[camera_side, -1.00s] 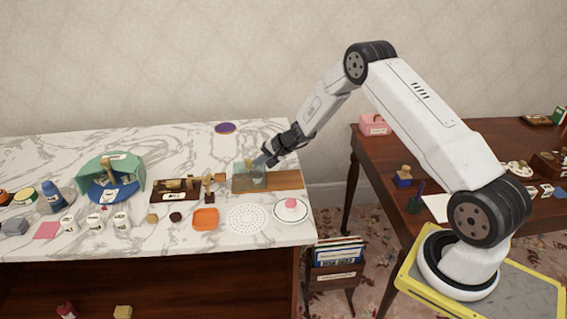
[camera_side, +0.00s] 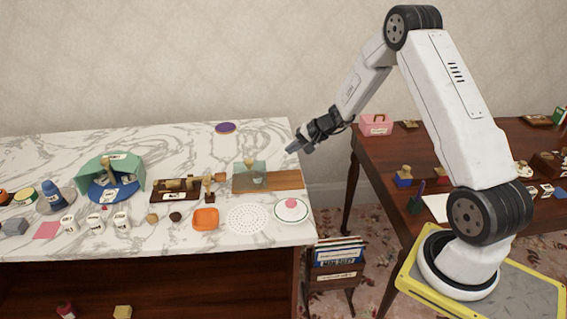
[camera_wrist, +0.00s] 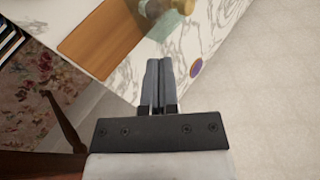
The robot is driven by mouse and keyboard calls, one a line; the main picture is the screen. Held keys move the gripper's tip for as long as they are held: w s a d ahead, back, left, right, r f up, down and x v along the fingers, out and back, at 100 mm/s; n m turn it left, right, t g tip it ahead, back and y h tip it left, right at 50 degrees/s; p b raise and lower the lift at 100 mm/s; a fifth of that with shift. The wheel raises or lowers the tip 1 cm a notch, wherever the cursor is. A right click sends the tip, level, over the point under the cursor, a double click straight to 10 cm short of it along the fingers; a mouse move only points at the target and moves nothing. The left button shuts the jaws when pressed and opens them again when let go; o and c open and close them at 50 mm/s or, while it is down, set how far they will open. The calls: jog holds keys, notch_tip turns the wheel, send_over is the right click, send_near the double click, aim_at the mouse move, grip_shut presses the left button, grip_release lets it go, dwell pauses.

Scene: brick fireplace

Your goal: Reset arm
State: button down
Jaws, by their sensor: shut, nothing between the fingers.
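My gripper (camera_side: 292,148) is in the air by the right end of the marble-topped table (camera_side: 60,145), above and to the right of the wooden board (camera_side: 283,181). It is shut and empty, and it touches nothing that I can see. In the wrist view my gripper (camera_wrist: 159,66) shows its two fingers together, with the table edge and the board (camera_wrist: 100,40) beyond them. A see-through greenish block with a small brass-coloured piece (camera_side: 249,172) stands on the left part of the board.
A white plate with a pink item (camera_side: 291,205), a round perforated mat (camera_side: 247,219) and an orange dish (camera_side: 205,219) lie near the front edge. A magazine rack (camera_side: 334,262) stands in the gap before the brown desk (camera_side: 378,165). A pink box (camera_side: 375,124) sits on that desk.

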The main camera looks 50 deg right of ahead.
jog(key=shift+v, duration=0.85)
jog(key=s+a+r+n+g+h, duration=0.2)
jog(key=s+a+n, duration=0.4)
jog(key=s+a, duration=0.3)
jog(key=s+a+r+n+g+h, duration=0.2)
jog(key=s+a+n, duration=0.4)
jog(key=s+a, duration=0.4)
notch_tip(320, 180, up, 2)
jog(key=shift+s+a+r+g+h, duration=0.2)
jog(key=shift+s+g+h, duration=0.1)
jog(key=shift+s+g, duration=0.5)
